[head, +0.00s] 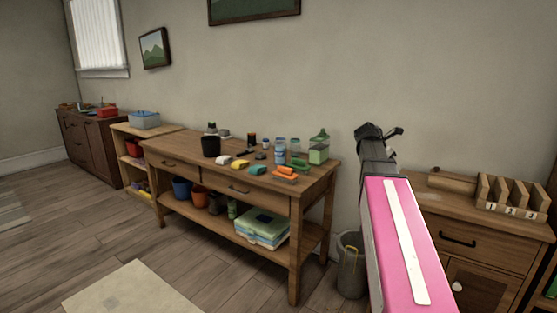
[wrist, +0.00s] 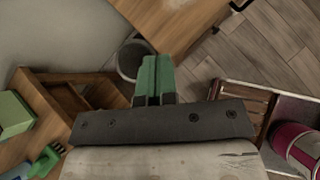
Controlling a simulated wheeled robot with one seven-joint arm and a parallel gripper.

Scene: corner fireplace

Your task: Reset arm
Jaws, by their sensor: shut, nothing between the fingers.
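My arm (head: 405,240), pink with a white stripe, reaches up at the right of the head view. My gripper (head: 378,133) is at its upper end, in front of the wall between the workbench and the drawer cabinet. In the wrist view the two green fingers of my gripper (wrist: 156,60) lie against each other, shut and empty. They point towards the floor area by a grey bin, and touch nothing that I can see.
A wooden workbench (head: 325,169) with bottles, a black cup and colored items stands left of my arm. A grey bin (head: 351,270) stands beside it, also in the wrist view (wrist: 130,58). A drawer cabinet (head: 480,245) with a numbered rack (head: 512,207) is at right. Floor is open at front left.

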